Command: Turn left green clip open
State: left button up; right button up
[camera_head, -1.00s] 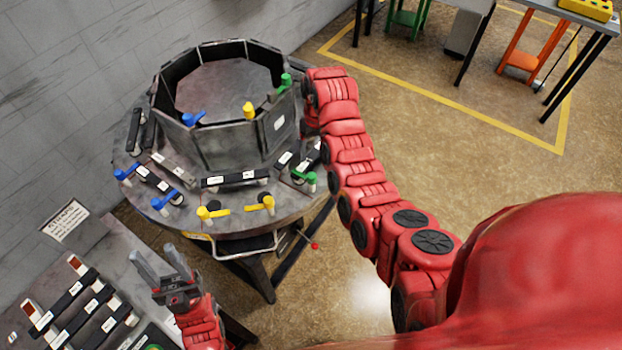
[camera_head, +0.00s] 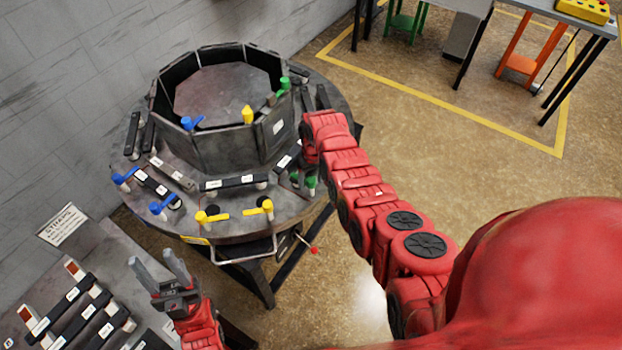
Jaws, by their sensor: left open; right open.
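A green clip (camera_head: 310,183) stands on the right front of the round furnace table, partly hidden by my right arm. Another green clip (camera_head: 284,84) is at the right rim of the octagonal chamber. My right arm reaches in from the right. My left gripper (camera_head: 161,265) is open and empty at the lower left, apart from the furnace.
Yellow clips (camera_head: 264,207) and blue clips (camera_head: 160,208) stand around the table rim. A front handle bar (camera_head: 245,256) sticks out below it. A side bench with black bars (camera_head: 75,310) is at lower left.

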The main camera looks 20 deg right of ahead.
grip_shut()
dwell(0.3)
dwell(1.1)
